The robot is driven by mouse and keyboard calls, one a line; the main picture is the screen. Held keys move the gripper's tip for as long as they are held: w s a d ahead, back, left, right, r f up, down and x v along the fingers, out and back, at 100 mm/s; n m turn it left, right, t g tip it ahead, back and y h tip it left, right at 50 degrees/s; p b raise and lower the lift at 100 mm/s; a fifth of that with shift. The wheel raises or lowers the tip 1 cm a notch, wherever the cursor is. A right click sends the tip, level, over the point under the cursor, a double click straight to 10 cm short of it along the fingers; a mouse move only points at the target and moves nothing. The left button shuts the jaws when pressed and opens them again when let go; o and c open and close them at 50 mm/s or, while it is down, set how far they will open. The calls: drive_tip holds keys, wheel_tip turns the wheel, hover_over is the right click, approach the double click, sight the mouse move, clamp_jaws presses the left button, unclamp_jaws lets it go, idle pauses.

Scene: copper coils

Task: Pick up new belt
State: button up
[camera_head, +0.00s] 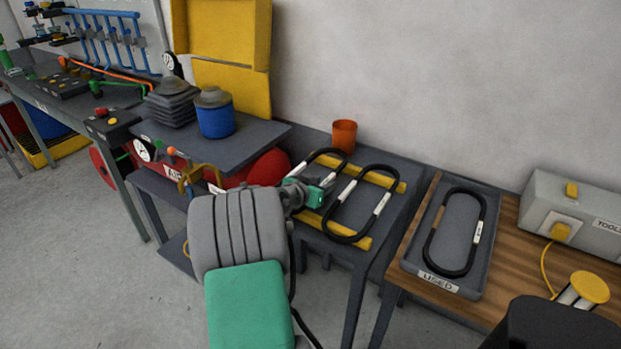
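Two black belts with white labels lie across yellow bars on a grey table. The right belt (363,204) is an oval loop in full view. The left belt (337,158) shows mainly at its far end; its near part is hidden by my arm and gripper. My gripper (318,192) is over or at the left belt, to the left of the right belt. The fingers are too small and covered to show whether they are open or touching the belt. A third black belt (480,222) lies in a grey tray (412,246) labelled USED.
An orange cup (344,136) stands behind the belts. A raised grey shelf (250,140) with a blue canister (215,118) and a red tank (268,168) are to the left. A grey toolbox (570,205) is on the wooden bench at right. A wall stands behind.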

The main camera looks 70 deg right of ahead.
drive_tip(key=shift+c, duration=0.4)
clamp_jaws()
